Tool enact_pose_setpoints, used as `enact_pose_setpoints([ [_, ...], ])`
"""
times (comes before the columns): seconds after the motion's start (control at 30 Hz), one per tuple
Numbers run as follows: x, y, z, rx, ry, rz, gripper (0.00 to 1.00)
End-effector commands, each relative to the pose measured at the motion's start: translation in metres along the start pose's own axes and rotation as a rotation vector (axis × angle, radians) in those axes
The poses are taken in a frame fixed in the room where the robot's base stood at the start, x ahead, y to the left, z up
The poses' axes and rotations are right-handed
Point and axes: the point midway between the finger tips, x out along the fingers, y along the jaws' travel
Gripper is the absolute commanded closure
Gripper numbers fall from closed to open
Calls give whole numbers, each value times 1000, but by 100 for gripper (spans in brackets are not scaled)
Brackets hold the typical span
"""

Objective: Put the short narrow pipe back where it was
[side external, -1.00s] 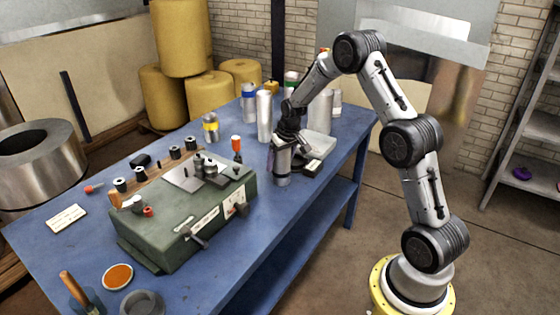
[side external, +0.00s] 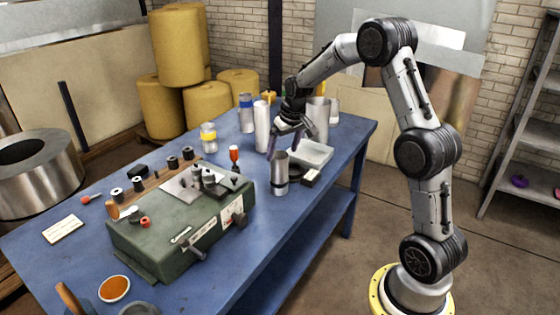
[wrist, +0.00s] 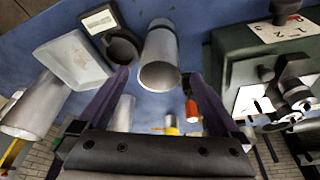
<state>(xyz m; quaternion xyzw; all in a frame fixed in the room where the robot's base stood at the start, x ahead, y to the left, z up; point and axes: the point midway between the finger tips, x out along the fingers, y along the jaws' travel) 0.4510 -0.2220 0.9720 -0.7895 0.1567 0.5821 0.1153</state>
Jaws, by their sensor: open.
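A short narrow pipe (side external: 281,174), plain grey metal, stands upright on the blue table near its front edge, beside a dark round dish. In the wrist view the pipe (wrist: 160,52) shows its open top end, seen between the fingers. My gripper (side external: 282,151) is open, with its purple fingers pointing down above and behind the pipe. In the wrist view, nothing is held between my gripper's fingers (wrist: 156,76). Whether a fingertip still overlaps the pipe's rim is hard to tell, but they look apart.
A tall narrow pipe (side external: 261,128) and a wide pipe (side external: 318,120) stand behind. A pale tray (side external: 312,153) and the dark dish (wrist: 122,46) are close by. A green machine (side external: 180,222) fills the front left.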

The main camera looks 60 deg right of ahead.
Motion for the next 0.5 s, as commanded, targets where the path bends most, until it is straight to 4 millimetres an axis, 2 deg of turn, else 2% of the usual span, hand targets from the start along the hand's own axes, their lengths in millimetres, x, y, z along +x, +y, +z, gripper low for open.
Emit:
enact_pose_setpoints([
  [0.27,-30,-4,2,-7,5,-2,1],
  [0.37,-55,-20,12,-31,21,-9,1],
  [0.47,-94,-43,36,-74,44,-23,1],
  [0.5,-110,-53,50,-94,54,-29,1],
])
